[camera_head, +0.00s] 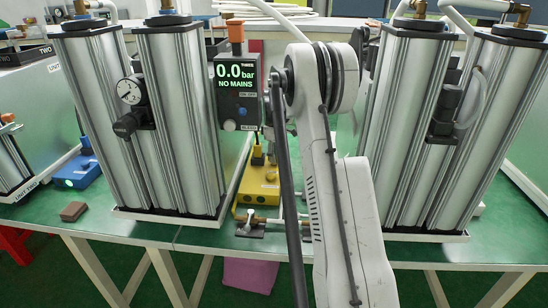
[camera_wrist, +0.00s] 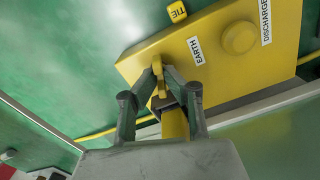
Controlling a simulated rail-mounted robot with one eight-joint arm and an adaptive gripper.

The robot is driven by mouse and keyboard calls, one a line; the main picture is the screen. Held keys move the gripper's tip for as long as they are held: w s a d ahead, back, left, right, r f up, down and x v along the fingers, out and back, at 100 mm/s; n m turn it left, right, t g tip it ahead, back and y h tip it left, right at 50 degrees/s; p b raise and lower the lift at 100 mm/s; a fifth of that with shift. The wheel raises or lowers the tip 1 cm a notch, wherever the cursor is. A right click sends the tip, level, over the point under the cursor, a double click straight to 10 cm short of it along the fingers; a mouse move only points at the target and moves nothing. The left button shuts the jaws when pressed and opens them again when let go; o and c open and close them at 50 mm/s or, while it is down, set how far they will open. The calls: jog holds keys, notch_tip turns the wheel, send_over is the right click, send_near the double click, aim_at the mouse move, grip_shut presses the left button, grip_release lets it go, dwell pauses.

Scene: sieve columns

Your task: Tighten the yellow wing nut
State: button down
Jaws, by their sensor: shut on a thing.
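In the wrist view the yellow box (camera_wrist: 215,62) carries the labels EARTH and DISCHARGE and a round yellow knob (camera_wrist: 240,37). The yellow wing nut (camera_wrist: 157,70) is at the box's near left corner, beside the EARTH label. My gripper (camera_wrist: 162,80) is shut on it, one finger on each side. The fingers hide part of the nut, so its fit on the stud cannot be seen. A yellow piece (camera_wrist: 175,124) shows between the fingers below. In the head view the yellow box (camera_head: 257,186) stands between the two column units; my gripper cannot be made out there.
Silver column units (camera_head: 180,120) and (camera_head: 445,130) stand left and right of the box. A display (camera_head: 237,90) reading 0.0 bar, NO MAINS is above it. A yellow TIE tag (camera_wrist: 177,11) and yellow cable (camera_wrist: 98,134) lie nearby. A blue box (camera_head: 78,171) stands left.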

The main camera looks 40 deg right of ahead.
jog(key=shift+m, duration=0.3)
jog(key=m+b, duration=0.1)
jog(key=m, duration=1.2)
jog(key=shift+b, duration=0.4)
jog(key=shift+m, duration=0.3)
jog(key=c, duration=1.8)
grip_release()
jog(key=shift+c, duration=0.2)
notch_tip(320, 180, up, 12)
